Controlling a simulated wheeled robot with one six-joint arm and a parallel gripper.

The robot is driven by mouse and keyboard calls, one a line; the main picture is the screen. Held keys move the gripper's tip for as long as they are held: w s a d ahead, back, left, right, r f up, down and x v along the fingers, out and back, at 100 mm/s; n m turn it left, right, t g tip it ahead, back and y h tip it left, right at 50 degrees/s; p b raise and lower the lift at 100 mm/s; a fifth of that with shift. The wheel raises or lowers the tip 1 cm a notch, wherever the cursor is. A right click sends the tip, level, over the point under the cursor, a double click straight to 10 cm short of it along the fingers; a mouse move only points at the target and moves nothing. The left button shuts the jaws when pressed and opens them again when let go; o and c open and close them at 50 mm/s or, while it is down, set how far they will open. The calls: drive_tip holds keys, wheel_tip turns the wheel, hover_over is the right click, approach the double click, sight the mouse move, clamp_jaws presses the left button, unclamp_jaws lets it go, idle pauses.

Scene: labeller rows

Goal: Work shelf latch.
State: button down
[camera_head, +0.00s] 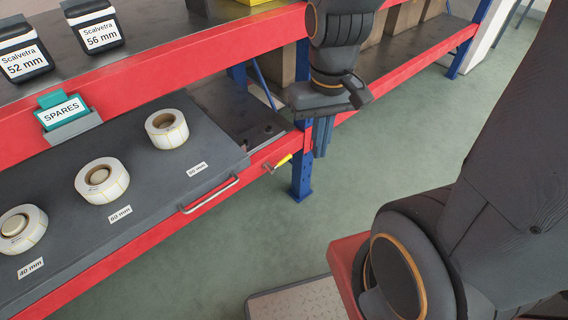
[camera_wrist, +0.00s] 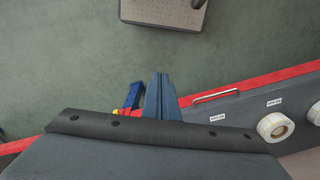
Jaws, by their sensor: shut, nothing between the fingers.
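The shelf latch (camera_head: 278,164) is a small lever with a yellow grip on the red front rail, just right of the pull-out shelf's handle. Its yellow grip points up and to the right in the head view. The grey pull-out shelf (camera_head: 75,174) carries a silver bar handle (camera_head: 210,195); the handle also shows in the wrist view (camera_wrist: 216,96). My gripper (camera_head: 321,150) hangs fingers down, to the right of the latch and apart from it, in front of the blue post. Its blue fingers (camera_wrist: 159,80) are together and empty in the wrist view.
Several label rolls (camera_head: 102,178) stand on the pull-out shelf. A teal SPARES card (camera_head: 62,111) stands behind them. Black labelled boxes (camera_head: 95,27) sit on the upper shelf. A blue post (camera_head: 302,172) stands close to my gripper. The green floor (camera_head: 240,240) in front is open.

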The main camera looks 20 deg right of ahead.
drive_tip(key=c, duration=2.2)
unclamp_jaws()
drive_tip(key=o, duration=0.5)
drive_tip(key=w+f+m+g+y+b, duration=0.1)
drive_tip(key=f+m+b, duration=0.1)
drive_tip(key=f+m, duration=0.1)
drive_tip(key=w+f+m+g+y+b, duration=0.1)
drive_tip(key=f+m+b, duration=0.2)
drive_tip(key=f, duration=0.1)
drive_tip(key=w+f+m+g+y+b, duration=0.1)
drive_tip(key=f+m+b, duration=0.2)
drive_tip(key=f, duration=0.1)
drive_tip(key=shift+w+a+f, duration=0.1)
drive_tip(key=shift+w+f, duration=0.1)
drive_tip(key=shift+w, duration=0.1)
drive_tip(key=w+d+f+m+t+y+b, duration=0.25)
drive_tip(key=w+f+m+y+b, duration=0.85)
drive_tip(key=w+f+m+b, duration=0.7)
drive_tip(key=w+d+f+m+t+y+b, duration=0.35)
drive_tip(key=w+d+f+m+t, duration=0.35)
drive_tip(key=f+m, duration=0.3)
drive_tip(key=shift+s+b+x, duration=0.1)
drive_tip(key=shift+b+x, duration=0.3)
drive_tip(key=shift+x, duration=1.2)
drive_tip(key=shift+s+b+x, duration=0.15)
drive_tip(key=shift+b+x, duration=0.2)
drive_tip(key=shift+x, duration=1.2)
drive_tip(key=shift+a+f, duration=0.1)
clamp_jaws()
